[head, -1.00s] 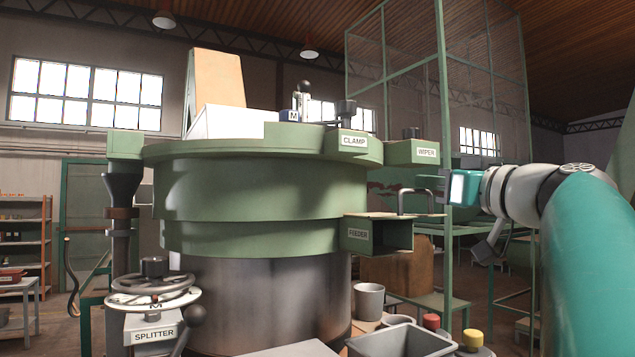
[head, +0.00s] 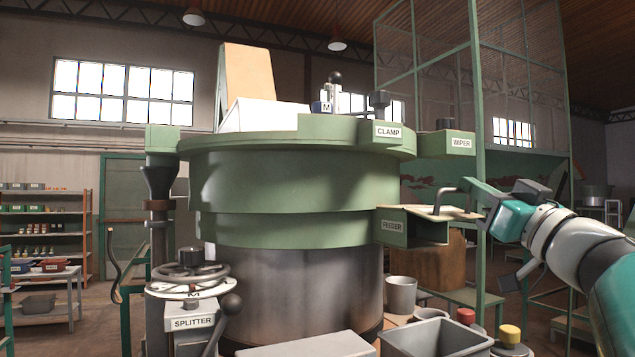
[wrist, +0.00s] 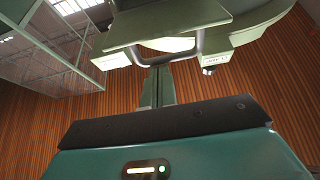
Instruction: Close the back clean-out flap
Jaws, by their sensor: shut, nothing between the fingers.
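The green round hopper machine (head: 290,175) fills the middle of the head view. In the wrist view, my shut fingers (wrist: 157,88) point at a grey bar handle (wrist: 150,60) under a green panel (wrist: 165,22).
The WIPER block (head: 446,145) juts out above the feeder. Below stand a grey cup (head: 401,294), a grey bin (head: 435,335) and red and yellow knobs (head: 509,335). A green mesh cage (head: 475,80) rises behind. The SPLITTER handwheel (head: 190,278) is at left.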

